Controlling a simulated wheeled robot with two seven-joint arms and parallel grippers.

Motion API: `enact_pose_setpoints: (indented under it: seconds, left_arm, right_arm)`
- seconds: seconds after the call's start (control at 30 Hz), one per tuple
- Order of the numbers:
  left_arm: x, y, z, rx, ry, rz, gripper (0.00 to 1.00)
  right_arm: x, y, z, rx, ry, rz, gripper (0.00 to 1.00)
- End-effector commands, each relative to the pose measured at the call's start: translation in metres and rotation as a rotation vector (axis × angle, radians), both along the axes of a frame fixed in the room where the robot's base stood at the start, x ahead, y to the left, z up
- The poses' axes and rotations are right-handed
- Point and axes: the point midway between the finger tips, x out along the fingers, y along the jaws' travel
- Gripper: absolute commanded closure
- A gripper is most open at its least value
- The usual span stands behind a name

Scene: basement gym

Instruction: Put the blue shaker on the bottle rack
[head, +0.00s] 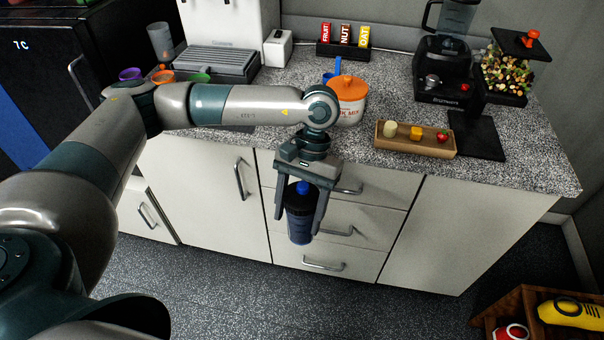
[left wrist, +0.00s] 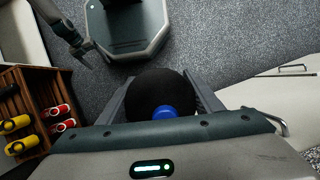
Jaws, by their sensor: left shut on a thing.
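The blue shaker (head: 300,219) has a dark lid with a bright blue cap and hangs upright between the fingers of my left gripper (head: 298,222). This gripper is shut on it, in front of the counter drawers and above the floor. In the left wrist view the shaker's dark lid (left wrist: 160,93) and blue cap show between the two fingers. The wooden bottle rack (head: 522,300) stands at the lower right, cut off by the picture edge, well apart from the shaker. The rack also shows at the left of the left wrist view (left wrist: 38,82), holding red and yellow bottles. My right gripper (left wrist: 80,46) shows small and dark there.
The speckled counter (head: 390,175) carries a wooden tray (head: 415,146), an orange-lidded tub (head: 347,105), a blender (head: 444,70) and a coffee machine. Drawer handles stick out behind the shaker. Grey floor (head: 420,310) is free between the cabinets and the rack.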

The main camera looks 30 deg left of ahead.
Motion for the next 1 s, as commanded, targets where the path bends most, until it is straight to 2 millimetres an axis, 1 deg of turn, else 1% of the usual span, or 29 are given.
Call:
enact_pose_setpoints:
  seconds: [0.03, 0.1, 0.2, 0.3, 0.43, 0.67, 0.7, 0.87, 0.9, 1.0]
  left_arm:
    - [-0.008, 0.000, -0.017, -0.002, 0.006, -0.001, 0.93]
    - [-0.016, 0.000, -0.036, -0.001, 0.005, -0.003, 0.93]
    - [-0.025, 0.000, -0.056, -0.003, 0.002, -0.004, 0.93]
    - [-0.030, 0.000, -0.069, -0.003, -0.001, -0.006, 0.93]
    - [-0.033, 0.000, -0.074, -0.004, -0.004, -0.007, 0.93]
    - [-0.033, 0.000, -0.074, -0.003, -0.004, -0.008, 0.93]
    - [-0.033, 0.000, -0.074, -0.003, -0.004, -0.008, 0.93]
    - [-0.033, 0.000, -0.074, -0.003, -0.004, -0.007, 0.93]
    - [-0.033, 0.000, -0.074, -0.003, -0.004, -0.007, 0.93]
    - [-0.033, 0.000, -0.074, -0.003, -0.004, -0.007, 0.93]
  right_arm:
    - [0.000, 0.000, 0.000, 0.000, 0.000, 0.000, 0.19]
    - [0.000, 0.000, 0.000, 0.000, 0.000, 0.000, 0.19]
    - [0.000, 0.000, 0.000, 0.000, 0.000, 0.000, 0.19]
    - [0.000, 0.000, 0.000, 0.000, 0.000, 0.000, 0.19]
    - [0.000, 0.000, 0.000, 0.000, 0.000, 0.000, 0.19]
    - [0.001, 0.000, 0.000, 0.000, -0.001, 0.000, 0.19]
    - [0.001, 0.000, 0.000, 0.000, -0.001, 0.000, 0.28]
    - [0.001, -0.001, 0.000, -0.001, -0.001, 0.000, 0.67]
    - [0.001, -0.001, 0.000, -0.001, -0.001, 0.000, 0.69]
    - [0.001, -0.003, 0.000, -0.003, -0.002, 0.001, 0.69]
